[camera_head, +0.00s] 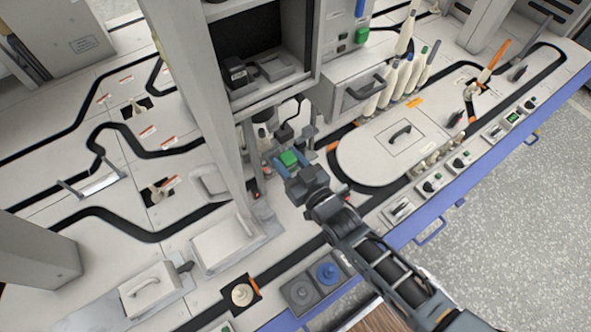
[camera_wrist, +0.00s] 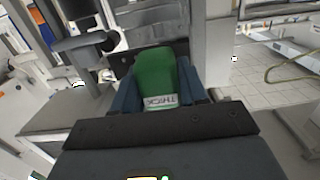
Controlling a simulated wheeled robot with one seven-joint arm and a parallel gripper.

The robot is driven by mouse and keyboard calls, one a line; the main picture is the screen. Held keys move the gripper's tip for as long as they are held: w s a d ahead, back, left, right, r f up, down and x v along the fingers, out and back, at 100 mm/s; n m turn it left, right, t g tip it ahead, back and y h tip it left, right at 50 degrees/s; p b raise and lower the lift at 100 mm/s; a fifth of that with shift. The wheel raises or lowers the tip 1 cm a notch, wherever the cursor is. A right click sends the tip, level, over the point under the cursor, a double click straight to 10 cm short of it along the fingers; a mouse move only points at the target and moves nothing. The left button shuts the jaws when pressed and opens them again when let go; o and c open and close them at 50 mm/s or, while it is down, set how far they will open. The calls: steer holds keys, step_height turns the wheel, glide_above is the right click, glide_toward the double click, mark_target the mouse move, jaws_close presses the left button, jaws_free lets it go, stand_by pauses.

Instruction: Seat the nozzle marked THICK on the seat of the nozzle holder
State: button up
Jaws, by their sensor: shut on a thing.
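My gripper (camera_head: 287,163) is shut on a green nozzle (camera_head: 289,157), in front of the tall grey machine. In the wrist view the green nozzle (camera_wrist: 154,72) sits between the two blue fingers of my gripper (camera_wrist: 157,82). Its white label reads THICK, upside down in the picture. The nozzle is held clear of the bench top, near a grey metal assembly (camera_wrist: 150,22) just beyond it. I cannot tell for sure which part there is the nozzle holder's seat, or whether the nozzle touches it.
A grey machine column (camera_head: 203,100) stands just left of my gripper. A drawer with a dark handle (camera_head: 366,88) and several pale cones (camera_head: 390,85) are behind right. A round-ended white plate (camera_head: 375,165) lies to the right. Dark trays with a grey disc (camera_head: 300,293) and a blue disc (camera_head: 328,272) are at the front.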

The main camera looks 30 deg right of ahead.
steer(key=w+b, duration=0.1)
steer(key=w, duration=0.5)
steer(key=shift+b, duration=0.4)
steer(key=shift+f+b, duration=0.5)
steer(key=shift+f, duration=0.1)
steer(key=shift+f, duration=0.3)
steer(key=shift+f+b, duration=0.35)
steer(key=shift+b, duration=0.2)
steer(key=shift+f+b, duration=0.35)
steer(key=o, duration=1.1)
steer(key=shift+s, duration=0.1)
steer(key=shift+o, duration=0.2)
steer(key=shift+s, duration=0.1)
steer(key=s, duration=0.3)
steer(key=s+p, duration=0.1)
steer(key=s, duration=0.3)
steer(key=shift+s+r, duration=0.2)
steer(key=shift+s, duration=0.1)
